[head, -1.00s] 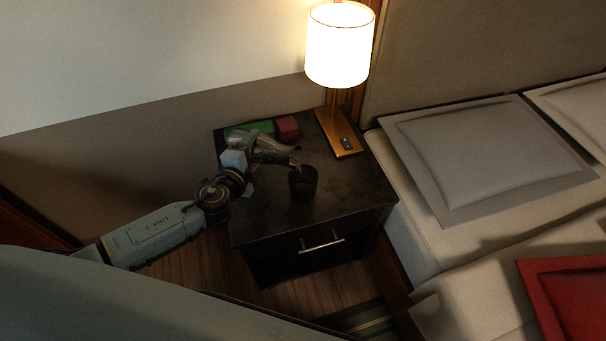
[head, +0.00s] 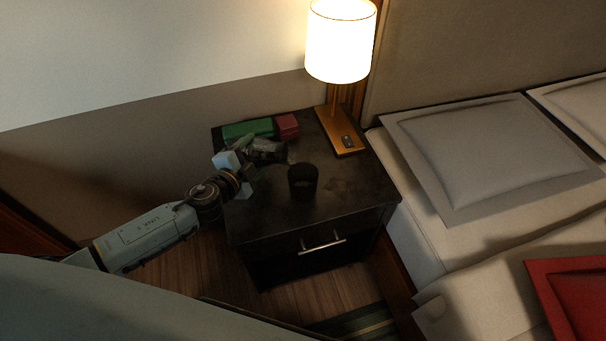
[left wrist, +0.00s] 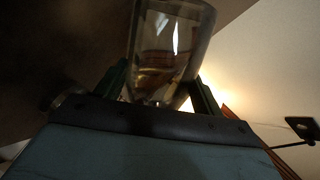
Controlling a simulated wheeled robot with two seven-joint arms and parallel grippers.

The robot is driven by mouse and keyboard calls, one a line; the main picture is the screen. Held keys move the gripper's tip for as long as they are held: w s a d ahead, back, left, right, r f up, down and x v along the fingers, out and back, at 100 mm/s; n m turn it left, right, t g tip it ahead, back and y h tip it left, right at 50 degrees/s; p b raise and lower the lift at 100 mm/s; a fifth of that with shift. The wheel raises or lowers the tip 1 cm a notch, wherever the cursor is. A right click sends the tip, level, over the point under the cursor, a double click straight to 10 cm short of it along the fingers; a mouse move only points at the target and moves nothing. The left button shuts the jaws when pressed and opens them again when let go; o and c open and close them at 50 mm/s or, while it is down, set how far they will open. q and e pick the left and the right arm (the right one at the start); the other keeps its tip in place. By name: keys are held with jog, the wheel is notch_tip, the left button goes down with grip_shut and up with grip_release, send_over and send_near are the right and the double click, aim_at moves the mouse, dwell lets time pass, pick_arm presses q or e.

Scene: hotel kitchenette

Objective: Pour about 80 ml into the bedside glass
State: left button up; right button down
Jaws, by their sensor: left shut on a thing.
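The dark bedside glass (head: 303,181) stands upright on the nightstand, right of my left gripper. My left gripper (head: 262,150) is above the nightstand's left part, shut on a clear glass vessel. In the left wrist view, the vessel (left wrist: 170,45) sits between the two green fingers (left wrist: 160,92), and its top runs out of the picture. In the head view the vessel is dim and mostly hidden by the gripper. I cannot tell how much liquid is in the vessel or in the bedside glass. My right gripper is not in view.
The dark nightstand (head: 345,200) has free room in front and to the right of the glass. A lit lamp (head: 341,45) stands at its back right. A green box (head: 248,129) and a red box (head: 287,125) lie at the back. The bed (head: 425,235) is to the right.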

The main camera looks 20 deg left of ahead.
pick_arm(q)
jog(key=shift+d+n, duration=0.1)
jog(key=shift+n, duration=0.3)
jog(key=shift+f, duration=0.1)
dwell(1.6)
